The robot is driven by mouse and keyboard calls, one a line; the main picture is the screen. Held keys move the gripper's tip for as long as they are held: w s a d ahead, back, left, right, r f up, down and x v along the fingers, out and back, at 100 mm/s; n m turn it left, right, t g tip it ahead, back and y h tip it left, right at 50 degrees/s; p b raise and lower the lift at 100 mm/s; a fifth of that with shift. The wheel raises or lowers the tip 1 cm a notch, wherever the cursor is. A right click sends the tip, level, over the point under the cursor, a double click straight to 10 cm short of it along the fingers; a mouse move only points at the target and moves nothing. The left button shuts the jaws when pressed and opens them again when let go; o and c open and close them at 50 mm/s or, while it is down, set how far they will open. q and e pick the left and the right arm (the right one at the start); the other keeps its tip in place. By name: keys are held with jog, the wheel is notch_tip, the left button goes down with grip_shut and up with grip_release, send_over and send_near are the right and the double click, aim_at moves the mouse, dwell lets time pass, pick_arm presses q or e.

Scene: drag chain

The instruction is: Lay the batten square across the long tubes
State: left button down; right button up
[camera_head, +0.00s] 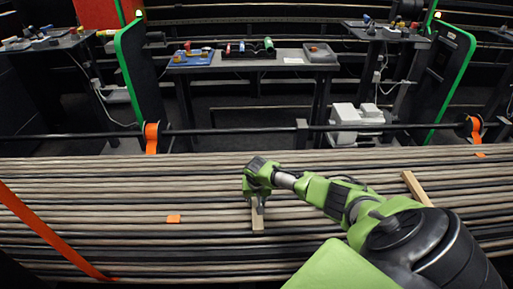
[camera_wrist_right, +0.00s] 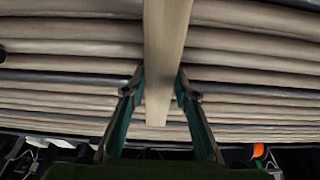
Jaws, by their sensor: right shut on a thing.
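The long brown and black tubes (camera_head: 120,205) lie side by side across the whole width of the head view. My right gripper (camera_head: 257,198) is over the middle of them, shut on a pale wooden batten (camera_head: 258,218). In the right wrist view, the fingers (camera_wrist_right: 160,85) press on both sides of the batten (camera_wrist_right: 168,40), which runs roughly square to the tubes (camera_wrist_right: 70,50). I cannot tell whether it touches the tubes. In the head view, the gripper hides its far end. A second wooden piece (camera_head: 416,187) lies at a slant on the tubes at the right. My left gripper is not in view.
An orange strap (camera_head: 45,232) crosses the tubes at the left, and a small orange tag (camera_head: 173,219) lies between it and the gripper. A dark rail (camera_head: 240,130) runs behind the tubes. A workbench (camera_head: 250,65) with trays stands beyond.

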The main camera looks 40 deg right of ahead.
jog(key=shift+f, duration=0.25)
jog(key=o, duration=1.3)
jog(key=shift+r, duration=0.1)
jog(key=v, duration=1.2)
